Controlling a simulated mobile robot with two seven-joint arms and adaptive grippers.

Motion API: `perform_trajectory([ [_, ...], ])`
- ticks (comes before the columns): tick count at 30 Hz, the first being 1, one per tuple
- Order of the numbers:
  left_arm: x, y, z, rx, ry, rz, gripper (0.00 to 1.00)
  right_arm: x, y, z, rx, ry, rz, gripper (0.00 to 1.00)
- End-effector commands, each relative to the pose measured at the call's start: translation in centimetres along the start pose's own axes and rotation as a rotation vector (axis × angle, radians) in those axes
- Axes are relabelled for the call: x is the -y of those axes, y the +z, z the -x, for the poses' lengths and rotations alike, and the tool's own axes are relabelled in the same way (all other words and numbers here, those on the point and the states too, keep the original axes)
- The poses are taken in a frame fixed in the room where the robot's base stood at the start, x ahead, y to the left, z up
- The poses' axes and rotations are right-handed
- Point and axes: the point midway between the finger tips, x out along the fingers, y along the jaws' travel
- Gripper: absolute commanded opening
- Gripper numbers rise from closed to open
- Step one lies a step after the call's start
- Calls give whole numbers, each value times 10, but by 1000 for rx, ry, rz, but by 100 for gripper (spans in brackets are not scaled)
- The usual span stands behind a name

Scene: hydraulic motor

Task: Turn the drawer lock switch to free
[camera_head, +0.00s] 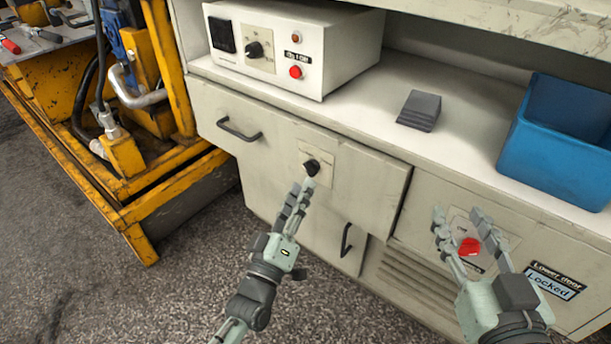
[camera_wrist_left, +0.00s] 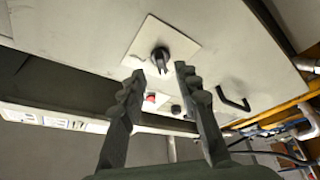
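The drawer lock switch is a black rotary knob (camera_head: 311,167) on a pale square plate (camera_head: 318,178) on the drawer front (camera_head: 278,148). The knob also shows in the left wrist view (camera_wrist_left: 161,58), just beyond the fingertips. My left gripper (camera_head: 305,185) is just below the knob; in the left wrist view its fingers (camera_wrist_left: 160,72) are apart with nothing between them. I cannot tell whether a fingertip touches the knob. My right gripper (camera_head: 459,212) is open, its fingers spread in front of a red knob (camera_head: 469,246) on the lower right panel.
A control box (camera_head: 343,52) with a dial and red button stands on the white counter (camera_head: 369,86). A grey block (camera_head: 420,110) and blue bin (camera_head: 559,128) are to its right. A sign (camera_head: 554,279) reads "Lower door Locked". Yellow machinery (camera_head: 122,157) stands at left.

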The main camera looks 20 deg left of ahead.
Motion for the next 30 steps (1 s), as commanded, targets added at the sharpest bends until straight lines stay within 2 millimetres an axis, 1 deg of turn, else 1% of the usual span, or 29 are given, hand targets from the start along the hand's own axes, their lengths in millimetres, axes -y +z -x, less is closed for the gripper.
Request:
perform_trajectory([
  [1, 0, 0, -9, -2, 1, 0, 32, 0, -1, 0, -6, -1, -1, 40],
  [3, 0, 0, -19, -1, 1, 0, 32, 1, -3, 0, -13, -2, -2, 40],
  [7, 0, 0, -33, -1, 0, 0, 32, 2, -5, 0, -24, -4, -3, 40],
  [11, 1, 0, -38, 1, -1, 0, 32, 2, -6, 0, -28, -5, -4, 40],
  [17, 1, 0, -38, 1, -1, 0, 32, 2, -6, 0, -29, -5, -4, 40],
  [18, 1, 0, -38, 1, -1, 0, 31, 2, -6, 0, -29, -5, -4, 40],
  [19, 1, 0, -38, 1, -1, 0, 27, 2, -6, 0, -29, -5, -4, 40],
  [25, 0, 0, -38, 1, -1, 0, 2, 2, -6, 0, -29, -5, -4, 40],
  [26, 0, 0, -38, 1, -1, 0, 0, 2, -6, 0, -29, -5, -4, 40],
  [30, 0, 0, -38, 1, -1, 0, 0, 2, -6, 0, -29, -5, -4, 40],
])
